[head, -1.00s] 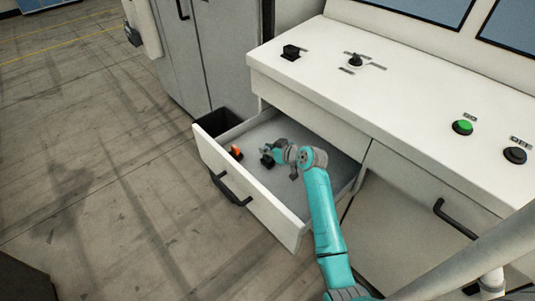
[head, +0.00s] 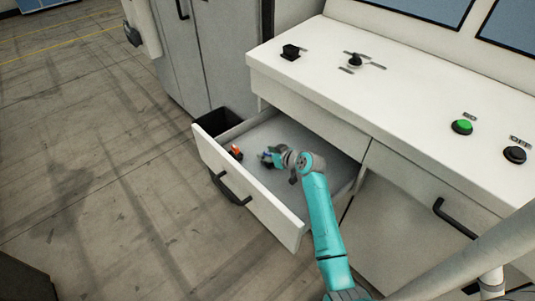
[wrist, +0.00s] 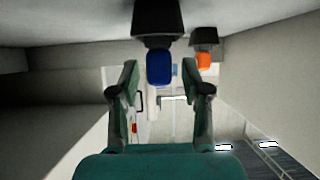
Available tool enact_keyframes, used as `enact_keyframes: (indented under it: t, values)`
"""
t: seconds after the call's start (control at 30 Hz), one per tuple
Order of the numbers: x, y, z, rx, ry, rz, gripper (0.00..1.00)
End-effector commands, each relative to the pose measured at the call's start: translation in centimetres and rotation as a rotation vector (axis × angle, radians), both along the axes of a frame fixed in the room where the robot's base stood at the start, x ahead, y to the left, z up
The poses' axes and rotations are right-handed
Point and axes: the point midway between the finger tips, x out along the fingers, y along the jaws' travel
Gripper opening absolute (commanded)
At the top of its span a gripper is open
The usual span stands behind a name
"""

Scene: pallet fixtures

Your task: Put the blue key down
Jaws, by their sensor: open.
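The blue key (wrist: 159,68) has a blue part and a black block-like part (wrist: 157,18). It is in the open drawer (head: 245,191), near its front left. In the wrist view its blue part shows between the tips of my gripper (wrist: 160,74), with gaps on both sides. My gripper is open; it also shows in the head view (head: 271,155), low inside the drawer. The key looks small and partly covered by my gripper there. An orange key (head: 236,152) with a black part is beside it, also visible in the wrist view (wrist: 204,62).
The drawer's front panel and side walls surround my gripper. The drawer floor to the right is bare. Above is a white console (head: 400,100) with a black knob, a switch, a green button (head: 462,127) and a black button.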

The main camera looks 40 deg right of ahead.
Motion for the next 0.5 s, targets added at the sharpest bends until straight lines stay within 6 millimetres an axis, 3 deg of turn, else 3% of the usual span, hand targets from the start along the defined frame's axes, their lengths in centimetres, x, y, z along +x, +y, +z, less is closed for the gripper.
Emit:
enact_keyframes:
  t: [0.17, 0.5]
  values:
    - [-1.3, -0.1, 0.8, 0.0, -0.001, -0.001, 0.47]
    - [-7.2, -0.3, 4.0, 0.0, -0.001, -0.002, 0.47]
